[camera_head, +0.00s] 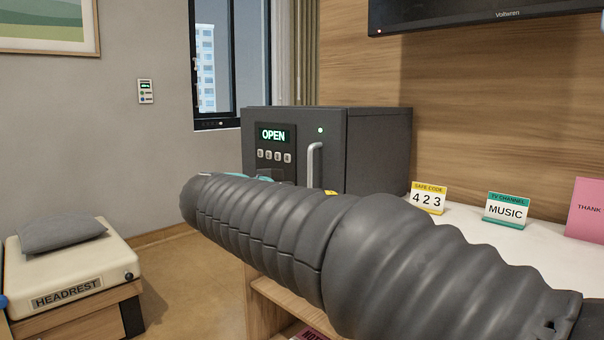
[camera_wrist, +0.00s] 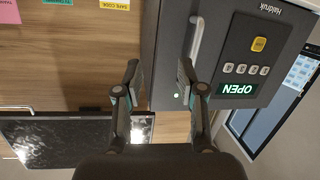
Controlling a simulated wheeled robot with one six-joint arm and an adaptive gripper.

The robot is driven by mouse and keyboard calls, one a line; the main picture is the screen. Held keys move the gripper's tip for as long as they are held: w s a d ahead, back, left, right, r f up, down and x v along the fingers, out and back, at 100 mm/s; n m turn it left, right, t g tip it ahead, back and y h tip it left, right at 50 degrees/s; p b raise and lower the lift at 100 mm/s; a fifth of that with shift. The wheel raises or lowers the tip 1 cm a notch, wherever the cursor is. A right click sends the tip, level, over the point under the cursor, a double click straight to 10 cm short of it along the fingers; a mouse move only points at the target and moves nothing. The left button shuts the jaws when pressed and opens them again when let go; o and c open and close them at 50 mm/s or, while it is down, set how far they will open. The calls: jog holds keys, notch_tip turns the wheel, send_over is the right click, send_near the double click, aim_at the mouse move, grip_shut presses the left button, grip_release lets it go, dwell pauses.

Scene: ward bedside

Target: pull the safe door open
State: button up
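The dark grey safe (camera_head: 378,150) stands on the white counter. Its door (camera_head: 256,157) looks closed, flush with the body, and its display reads OPEN in green, with a green light lit. The pale vertical bar handle (camera_head: 314,160) is on the door's right side; its lower end is hidden behind my arm. The wrist view is upside down and shows the handle (camera_wrist: 196,38), door and keypad. My gripper (camera_wrist: 158,68) is open and empty, its fingers apart. One fingertip appears close to the handle's end; the handle is not between the fingers. Contact cannot be told.
A yellow safe code card (camera_head: 428,198) reading 423, a teal music card (camera_head: 506,209) and a pink card (camera_head: 587,208) stand on the counter (camera_head: 465,214) right of the safe. A television (camera_head: 480,14) hangs above. A headrest box (camera_head: 75,262) with a cushion is at left; floor between is clear.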

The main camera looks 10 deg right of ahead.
jog(key=m+t+h, duration=0.1)
jog(key=m+t, duration=0.1)
send_near(309, 163)
jog(key=v, duration=0.3)
jog(key=p+x, duration=0.1)
jog(key=x, duration=1.2)
jog(key=shift+w+d, duration=0.25)
grip_shut()
